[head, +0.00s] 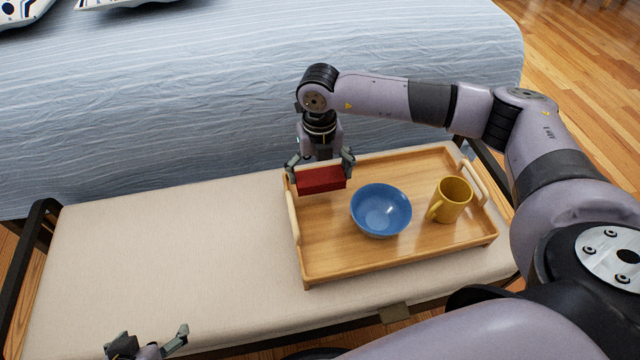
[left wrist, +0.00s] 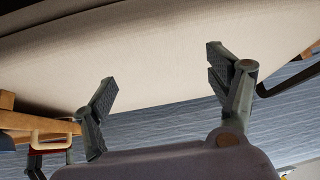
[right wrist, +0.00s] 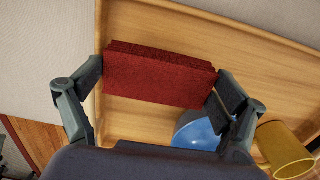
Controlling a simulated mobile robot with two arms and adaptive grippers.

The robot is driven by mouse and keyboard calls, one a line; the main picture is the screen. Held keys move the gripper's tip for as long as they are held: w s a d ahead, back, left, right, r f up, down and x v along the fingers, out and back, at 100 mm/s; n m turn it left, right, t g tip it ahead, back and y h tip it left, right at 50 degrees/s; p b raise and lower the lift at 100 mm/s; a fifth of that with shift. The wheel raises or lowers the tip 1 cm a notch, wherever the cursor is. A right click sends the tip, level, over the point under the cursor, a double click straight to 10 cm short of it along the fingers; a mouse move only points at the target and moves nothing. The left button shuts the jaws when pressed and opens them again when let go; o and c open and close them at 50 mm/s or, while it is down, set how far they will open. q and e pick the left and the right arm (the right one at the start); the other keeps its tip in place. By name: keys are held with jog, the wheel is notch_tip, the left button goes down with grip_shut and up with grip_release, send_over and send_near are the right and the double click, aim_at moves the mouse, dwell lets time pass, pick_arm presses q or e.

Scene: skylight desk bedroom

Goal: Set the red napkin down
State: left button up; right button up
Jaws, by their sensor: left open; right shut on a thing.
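The red napkin (head: 321,179) is a folded, block-like piece of cloth. My right gripper (head: 320,171) is shut on its two ends, over the back left part of the wooden tray (head: 330,264). In the right wrist view the napkin (right wrist: 158,76) spans between the fingers, with the tray floor behind it. Whether the napkin touches the tray I cannot tell. My left gripper (head: 150,343) is open and empty at the front left, near the bench's front edge; its spread fingers also show in the left wrist view (left wrist: 165,95).
A blue bowl (head: 381,211) stands mid-tray, right of the napkin, and a yellow mug (head: 451,200) stands at the tray's right. The tray rests on a beige bench (head: 170,250) with clear room to the left. A bed (head: 200,100) lies behind.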

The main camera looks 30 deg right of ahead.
aim_at(320, 184)
pick_arm(q)
jog(key=w+r+t, duration=0.1)
jog(key=w+d+r+t, duration=0.1)
jog(key=w, duration=0.1)
jog(key=shift+w+d+b, duration=0.1)
jog(key=shift+w+b, duration=0.15)
jog(key=shift+b, duration=0.15)
pick_arm(e)
notch_tip(320, 184, down, 4)
jog(key=shift+r, duration=0.1)
pick_arm(q)
jog(key=shift+w+r+h, duration=0.1)
jog(key=shift+r+h, duration=0.1)
jog(key=shift+h, duration=0.1)
jog(key=shift+w+d+r+t, duration=0.1)
jog(key=shift+w+r+t, duration=0.05)
jog(key=shift+w+t, duration=0.15)
pick_arm(e)
jog(key=shift+f, duration=0.2)
jog(key=o, duration=0.8)
jog(key=shift+c, duration=0.2)
jog(key=shift+r, duration=0.1)
